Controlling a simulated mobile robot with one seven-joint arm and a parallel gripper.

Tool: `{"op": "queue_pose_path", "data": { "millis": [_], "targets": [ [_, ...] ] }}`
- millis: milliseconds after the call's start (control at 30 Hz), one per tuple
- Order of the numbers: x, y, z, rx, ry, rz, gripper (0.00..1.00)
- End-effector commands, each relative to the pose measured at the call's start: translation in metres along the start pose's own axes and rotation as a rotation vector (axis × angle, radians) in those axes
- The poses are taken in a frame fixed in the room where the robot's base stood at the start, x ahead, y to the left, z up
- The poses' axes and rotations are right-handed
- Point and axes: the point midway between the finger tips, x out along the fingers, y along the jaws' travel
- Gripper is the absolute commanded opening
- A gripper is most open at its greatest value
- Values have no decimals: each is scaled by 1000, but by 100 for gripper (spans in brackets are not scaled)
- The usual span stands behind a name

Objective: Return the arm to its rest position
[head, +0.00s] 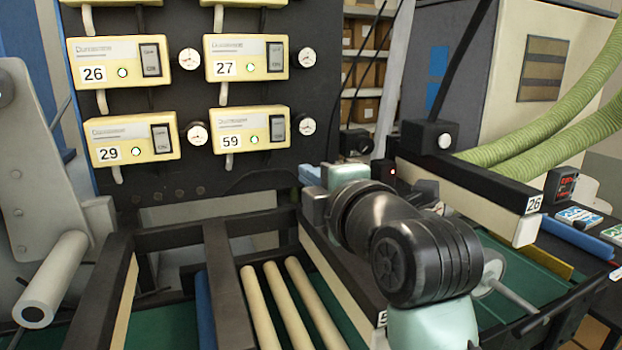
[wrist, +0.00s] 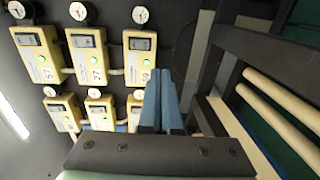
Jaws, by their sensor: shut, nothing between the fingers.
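My arm (head: 425,262), with dark round joints and pale green links, reaches in from the lower right of the head view. It extends forward over the machine frame toward the dark panel. In the wrist view, the two blue-grey fingers of my gripper (wrist: 161,85) are together, with nothing between them. The fingers point toward the panel with the control boxes.
Cream control boxes (head: 250,128) with lit green lamps and round gauges sit on the dark panel (head: 250,183). Cream rollers (head: 289,300) lie lower left of my arm. A rail labelled 26 (head: 470,195) and green hoses (head: 560,135) are to the right.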

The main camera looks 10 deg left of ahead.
Motion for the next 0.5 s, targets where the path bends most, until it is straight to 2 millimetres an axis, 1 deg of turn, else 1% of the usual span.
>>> {"op": "queue_pose_path", "data": {
  "millis": [67, 167, 267, 367, 400, 467, 500],
  "targets": [
    [0, 1, 0, 6, -2, 4, 0],
    [-5, 9, -2, 56, -19, 42, 0],
    [-16, 29, -4, 183, -53, 134, 0],
    [-39, 56, -5, 367, -85, 278, 0],
    [-51, 68, -6, 446, -90, 344, 0],
    [-70, 84, -6, 564, -89, 444, 0],
    [-85, 94, -6, 640, -82, 514, 0]
  ]
}}
